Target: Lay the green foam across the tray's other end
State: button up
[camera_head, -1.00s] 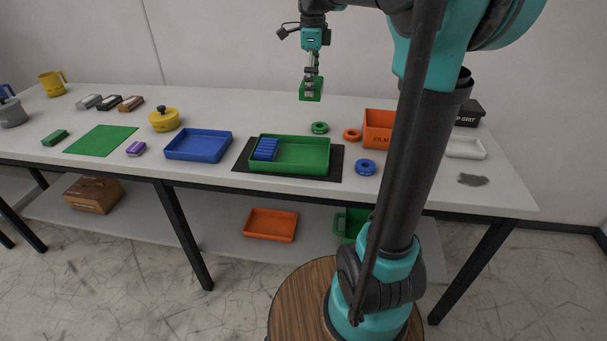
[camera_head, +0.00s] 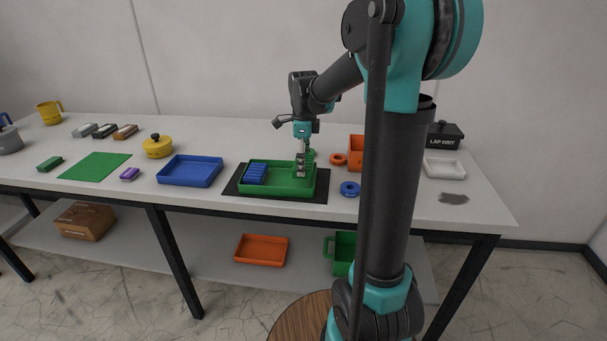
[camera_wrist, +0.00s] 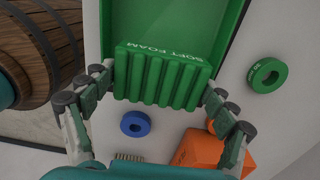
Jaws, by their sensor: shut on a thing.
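The green tray (camera_head: 278,190) sits on a dark mat (camera_head: 232,190) on the bench. A blue ribbed block (camera_head: 256,173) lies across its left end. My gripper (camera_head: 301,173) is over the tray's right end. In the wrist view my gripper (camera_wrist: 160,95) is shut on the green foam (camera_wrist: 160,75), a ribbed block lettered "SOFT FOAM", with one finger at each end. The green tray (camera_wrist: 228,20) shows behind the foam there. In the head view the foam is hard to tell from the tray, and I cannot tell whether it touches the tray floor.
A blue tray (camera_head: 190,171) stands left of the green tray. To the right are a blue ring (camera_head: 350,189), an orange ring (camera_head: 338,159) and an orange bin (camera_head: 356,153). A green ring (camera_wrist: 267,75) lies near the tray. A white dish (camera_head: 445,167) is farther right.

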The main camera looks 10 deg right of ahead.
aim_at(304, 183)
jog(key=shift+f, duration=2.2)
jog(key=o, duration=0.7)
jog(key=shift+f, duration=0.1)
notch_tip(304, 183, up, 12)
jog(key=shift+r, duration=0.15)
